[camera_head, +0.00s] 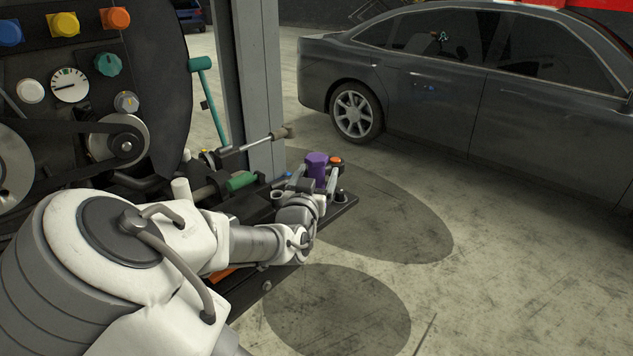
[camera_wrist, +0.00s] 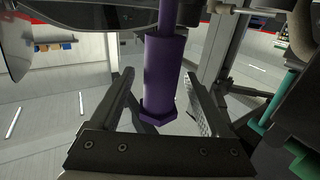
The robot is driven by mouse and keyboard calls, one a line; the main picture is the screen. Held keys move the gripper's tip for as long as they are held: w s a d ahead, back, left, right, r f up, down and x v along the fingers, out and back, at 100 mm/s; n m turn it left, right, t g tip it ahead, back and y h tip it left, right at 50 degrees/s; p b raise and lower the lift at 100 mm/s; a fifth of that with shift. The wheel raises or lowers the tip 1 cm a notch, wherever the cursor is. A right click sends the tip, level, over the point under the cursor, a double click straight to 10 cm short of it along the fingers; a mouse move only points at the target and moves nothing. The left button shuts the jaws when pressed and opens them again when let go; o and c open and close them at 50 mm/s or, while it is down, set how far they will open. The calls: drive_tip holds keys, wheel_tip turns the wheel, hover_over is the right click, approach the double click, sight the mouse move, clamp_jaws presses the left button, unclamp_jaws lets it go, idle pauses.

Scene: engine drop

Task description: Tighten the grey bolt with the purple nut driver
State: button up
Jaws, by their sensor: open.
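The purple nut driver (camera_head: 316,166) stands upright in the tool tray at the right end of the cart in the head view. In the wrist view its purple handle (camera_wrist: 163,75) and thin shaft run between my two fingers. My gripper (camera_head: 319,178) is open around the handle, with a gap visible on each side. A grey knob-like head (camera_head: 127,102) on the dark engine panel may be the grey bolt; I cannot tell for sure. It is well to the left of my gripper.
Blue (camera_head: 9,32), yellow (camera_head: 63,24), orange (camera_head: 116,18) and teal (camera_head: 107,64) heads and a gauge (camera_head: 70,85) are on the panel. A grey post (camera_head: 255,80), a long-handled tool (camera_head: 262,140) and a green-handled tool (camera_head: 240,181) are near my gripper. Open floor lies right, before a car (camera_head: 480,80).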

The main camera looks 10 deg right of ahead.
drive_tip(key=shift+w, duration=0.1)
drive_tip(key=shift+c, duration=0.2)
clamp_jaws()
idle(0.4)
